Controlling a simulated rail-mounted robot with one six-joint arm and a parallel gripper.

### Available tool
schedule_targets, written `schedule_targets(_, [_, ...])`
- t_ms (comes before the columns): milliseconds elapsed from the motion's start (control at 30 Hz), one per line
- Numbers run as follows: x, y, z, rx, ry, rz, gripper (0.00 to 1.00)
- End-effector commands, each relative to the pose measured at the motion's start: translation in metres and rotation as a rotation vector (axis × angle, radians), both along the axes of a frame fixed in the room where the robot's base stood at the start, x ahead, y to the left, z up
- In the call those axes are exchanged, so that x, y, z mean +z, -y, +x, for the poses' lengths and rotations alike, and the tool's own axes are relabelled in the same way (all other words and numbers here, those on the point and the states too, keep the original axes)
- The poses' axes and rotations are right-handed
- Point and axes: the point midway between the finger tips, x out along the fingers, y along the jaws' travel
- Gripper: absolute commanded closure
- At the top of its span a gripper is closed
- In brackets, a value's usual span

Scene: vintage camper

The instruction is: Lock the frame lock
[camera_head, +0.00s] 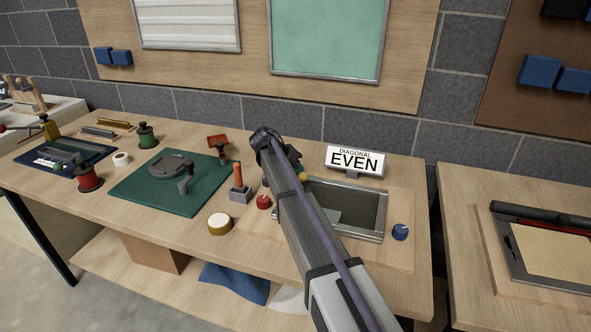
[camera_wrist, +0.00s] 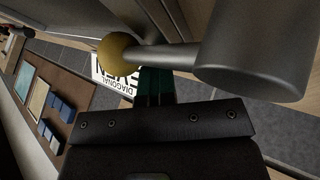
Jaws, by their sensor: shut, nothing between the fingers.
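A grey metal frame (camera_head: 382,212) stands on a wooden board at the right of the bench, with a grey-green piece inside. A yellow ball knob (camera_head: 303,177) shows at its back left, beside my arm. In the wrist view a yellow ball (camera_wrist: 118,50) sits on the end of a metal rod (camera_wrist: 165,56) that runs to a thick grey cylinder. My gripper (camera_wrist: 155,84) is shut and empty, close to the ball and rod; whether it touches them I cannot tell. My arm covers the frame's left side and the gripper's tip in the head view.
A sign reading "DIAGONAL EVEN" (camera_head: 355,161) stands behind the frame. A red knob (camera_head: 263,202) and a blue knob (camera_head: 400,232) flank it.

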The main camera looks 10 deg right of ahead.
Motion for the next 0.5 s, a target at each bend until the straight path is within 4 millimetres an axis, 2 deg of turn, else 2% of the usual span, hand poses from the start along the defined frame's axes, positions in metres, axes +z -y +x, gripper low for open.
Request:
schedule_targets(367, [-0.0007,0.0023,-0.0022,-0.005,-0.003,0.0,1.0])
schedule_targets(500, [-0.0026,0.0023,0.0055,-0.005,-0.002,-0.001,1.0])
